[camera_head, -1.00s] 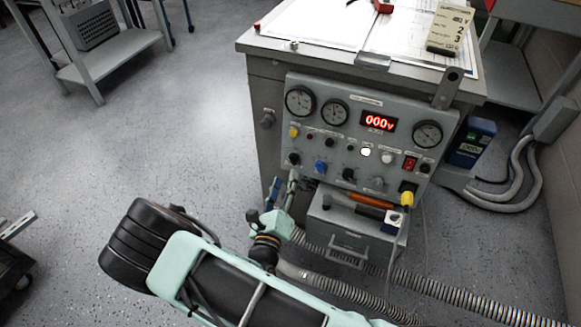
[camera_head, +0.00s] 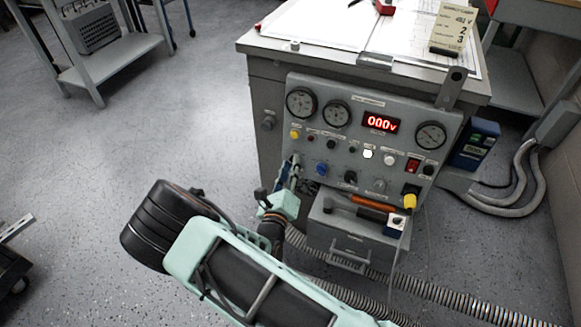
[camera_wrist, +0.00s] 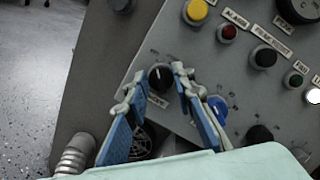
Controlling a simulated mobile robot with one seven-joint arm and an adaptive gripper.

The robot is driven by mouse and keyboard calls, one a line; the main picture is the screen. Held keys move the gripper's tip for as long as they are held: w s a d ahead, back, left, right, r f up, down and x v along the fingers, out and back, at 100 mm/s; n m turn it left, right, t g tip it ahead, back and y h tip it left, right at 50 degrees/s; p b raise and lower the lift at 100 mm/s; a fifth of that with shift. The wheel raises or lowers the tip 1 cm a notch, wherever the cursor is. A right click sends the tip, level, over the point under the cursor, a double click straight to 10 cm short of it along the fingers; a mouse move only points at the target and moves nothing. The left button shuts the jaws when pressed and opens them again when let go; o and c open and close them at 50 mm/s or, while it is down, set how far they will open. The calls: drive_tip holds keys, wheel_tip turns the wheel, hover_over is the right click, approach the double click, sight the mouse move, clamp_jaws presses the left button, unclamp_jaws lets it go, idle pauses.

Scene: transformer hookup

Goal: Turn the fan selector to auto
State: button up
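A grey control panel (camera_head: 330,143) stands on the front of the workbench. In the wrist view a black knob with a light pointer line (camera_wrist: 160,77) sits near the panel's lower left corner, above a round fan grille (camera_wrist: 141,140). It appears to be the fan selector; its label is too small to read. My gripper (camera_wrist: 156,84) is open, with one blue-backed finger on each side of this knob. I cannot tell whether the fingertips touch it. In the head view my gripper (camera_head: 294,164) is at the panel's lower left and hides this knob.
A blue knob (camera_wrist: 217,108) is close beside my right finger. Yellow (camera_wrist: 196,11), red (camera_wrist: 227,33) and black (camera_wrist: 264,57) controls lie above it. A drawer box (camera_head: 345,246) with tools on top and ribbed hoses (camera_head: 440,293) are below the panel.

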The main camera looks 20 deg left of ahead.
clamp_jaws()
drive_tip(key=shift+f+m+t+h, duration=0.15)
drive_tip(key=shift+m+h, duration=0.35)
drive_tip(key=shift+m, duration=1.25)
drive_tip(key=shift+r+m+t+h, duration=0.1)
drive_tip(key=shift+m+h, duration=0.4)
drive_tip(key=shift+m, duration=1.2)
drive_tip(key=shift+f+m+t+h, duration=0.15)
drive_tip(key=shift+m+h, duration=0.35)
drive_tip(key=shift+m, duration=1.25)
drive_tip(key=shift+r, duration=0.1)
drive_tip(key=o, duration=0.7)
unclamp_jaws()
drive_tip(key=shift+o, duration=0.2)
